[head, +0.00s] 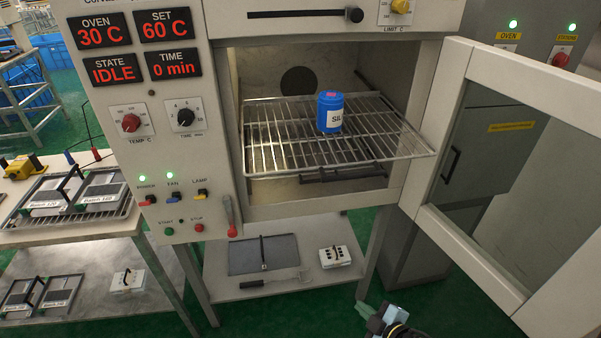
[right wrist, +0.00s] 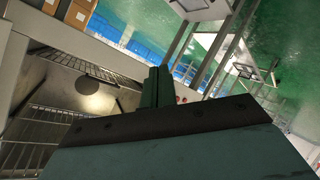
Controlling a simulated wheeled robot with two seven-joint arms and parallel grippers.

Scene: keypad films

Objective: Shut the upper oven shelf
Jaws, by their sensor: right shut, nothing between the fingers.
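The upper oven shelf (head: 275,150) is a wire rack inside the open oven (head: 225,120). It is drawn partly out, its front edge past the opening. A blue jar (head: 330,112) with a white label and pink top stands upright on it. A dark bar (head: 345,174) shows under the rack; I cannot tell what it belongs to. My right gripper (head: 372,314) is low in front of the oven, below the door and apart from the shelf. Its fingers (right wrist: 158,85) are shut and empty in the right wrist view, where wire racks (right wrist: 45,125) show at left. My left gripper is out of view.
The oven door (head: 425,140) stands open to the right, its glass reaching toward me. The control panel (head: 165,130) is at left. A low shelf (head: 215,275) under the oven holds a dark tray (head: 263,254) and a white block (head: 335,257). A side table (head: 110,230) stands left.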

